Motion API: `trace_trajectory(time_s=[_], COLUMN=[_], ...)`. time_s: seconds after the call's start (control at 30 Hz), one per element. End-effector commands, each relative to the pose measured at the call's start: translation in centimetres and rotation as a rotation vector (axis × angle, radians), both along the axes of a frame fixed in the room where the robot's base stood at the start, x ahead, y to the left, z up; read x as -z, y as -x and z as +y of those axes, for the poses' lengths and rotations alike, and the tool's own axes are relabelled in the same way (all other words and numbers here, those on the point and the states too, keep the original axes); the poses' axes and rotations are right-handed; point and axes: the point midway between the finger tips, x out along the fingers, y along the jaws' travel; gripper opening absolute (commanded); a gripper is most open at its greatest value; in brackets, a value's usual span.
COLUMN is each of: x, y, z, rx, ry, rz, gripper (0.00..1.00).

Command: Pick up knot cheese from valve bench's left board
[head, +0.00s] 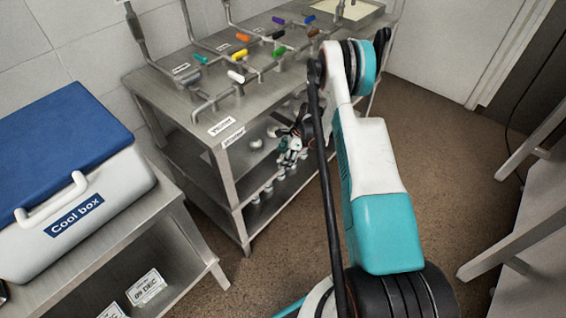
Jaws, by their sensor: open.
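The valve bench (190,112) is a steel bench with coloured valve handles on top and shelves beneath. Small pale rounded things (256,143) lie on its middle shelf, left of my gripper; I cannot tell whether one is the knot cheese. I cannot make out a left board. My gripper (290,150) is at the shelf opening under the bench top, small and partly hidden by dark parts and my arm. It is open. Its fingertips are too small to make out, and no held thing shows.
A blue-lidded cool box (95,205) stands on a steel table (185,255) at the left. Several small items stand on the bench's lowest shelf (268,188). The bench top and front posts are close around my arm.

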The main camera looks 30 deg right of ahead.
Motion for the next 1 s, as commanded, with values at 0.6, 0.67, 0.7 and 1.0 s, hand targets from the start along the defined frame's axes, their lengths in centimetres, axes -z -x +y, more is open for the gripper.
trace_trajectory(time_s=[0.6,0.67,0.7,1.0], x=[-0.2,-0.2,-0.2,-2.3], y=[0.0,0.0,0.0,0.0], z=[0.0,0.0,0.0,0.0], rx=[0.001,0.001,0.001,0.001], ry=[0.0,0.0,0.0,0.0], rz=[0.0,0.0,0.0,0.0], gripper=[0.19,0.19,0.19,0.19])
